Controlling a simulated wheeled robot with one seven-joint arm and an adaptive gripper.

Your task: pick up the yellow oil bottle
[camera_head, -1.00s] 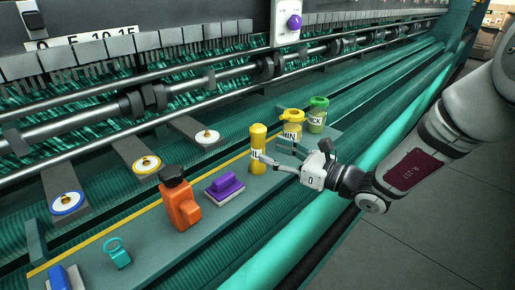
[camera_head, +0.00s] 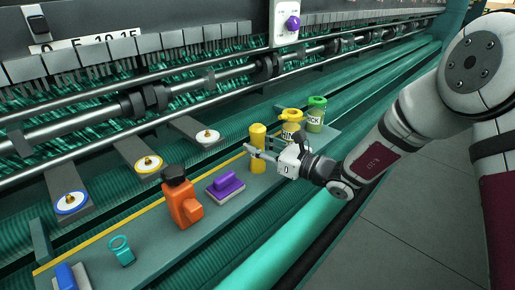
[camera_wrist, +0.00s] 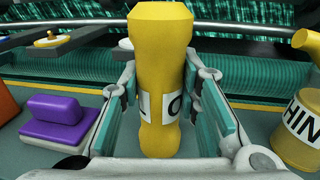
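The yellow oil bottle (camera_head: 257,149) stands upright on the green shelf, a slim cylinder with a white lettered label. In the wrist view the bottle (camera_wrist: 161,80) fills the middle, between the two teal-padded fingers. My gripper (camera_head: 262,156) reaches in from the right at the bottle's height. In the wrist view my gripper (camera_wrist: 161,92) is open, with one finger on each side of the bottle. Narrow gaps show beside the bottle; contact at the far fingertips is hard to tell.
A wider yellow can (camera_head: 291,127) and a green-capped bottle (camera_head: 316,115) stand right of the oil bottle. A purple-handled brush (camera_head: 226,186) and an orange bottle (camera_head: 182,204) are to its left. The green shelf (camera_head: 150,249) has bare room in front; machine rails run behind.

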